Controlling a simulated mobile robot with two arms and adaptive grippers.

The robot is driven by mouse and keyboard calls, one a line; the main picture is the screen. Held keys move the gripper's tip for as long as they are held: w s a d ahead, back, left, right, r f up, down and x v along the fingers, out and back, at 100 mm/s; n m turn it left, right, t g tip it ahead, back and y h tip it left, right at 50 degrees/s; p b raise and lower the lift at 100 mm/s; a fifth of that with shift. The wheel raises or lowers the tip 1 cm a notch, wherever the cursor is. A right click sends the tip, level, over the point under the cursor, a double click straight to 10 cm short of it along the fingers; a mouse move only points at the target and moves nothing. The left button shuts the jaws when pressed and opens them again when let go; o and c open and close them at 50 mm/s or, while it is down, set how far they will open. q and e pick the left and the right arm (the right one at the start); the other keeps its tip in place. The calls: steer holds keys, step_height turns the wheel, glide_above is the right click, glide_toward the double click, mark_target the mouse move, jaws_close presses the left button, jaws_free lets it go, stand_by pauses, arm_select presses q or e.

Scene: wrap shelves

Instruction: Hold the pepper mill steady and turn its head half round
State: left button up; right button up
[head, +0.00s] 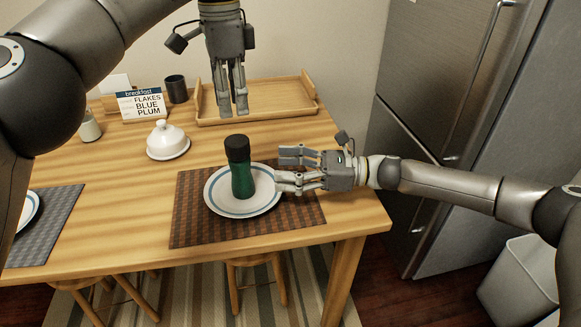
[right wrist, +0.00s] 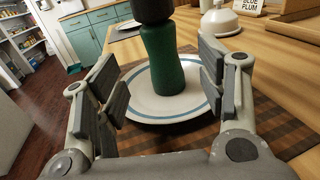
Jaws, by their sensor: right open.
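The pepper mill has a green body (head: 242,181) and a black head (head: 237,148). It stands upright on a white plate with a blue ring (head: 222,207). My right gripper (head: 281,170) is open just right of the mill, level with its body. In the right wrist view the green body (right wrist: 168,62) shows ahead between the open fingers (right wrist: 162,85), not touched; the head's top is cut off. My left gripper (head: 235,112) hangs pointing down above and behind the mill, with nothing visible in it. Its fingers look close together, but whether they are shut is unclear.
The plate lies on a brown checked mat (head: 188,226). A white butter dish (head: 168,141), a breakfast sign (head: 142,103), a dark cup (head: 177,88) and a wooden tray (head: 290,114) stand further back. A grey mat (head: 52,225) lies left. A fridge (head: 435,100) stands right.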

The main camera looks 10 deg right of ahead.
mark_target(250, 167)
steer(key=x, duration=1)
steer(key=shift+a, duration=0.1)
steer(key=c, duration=1.3)
steer(key=shift+o, duration=0.2)
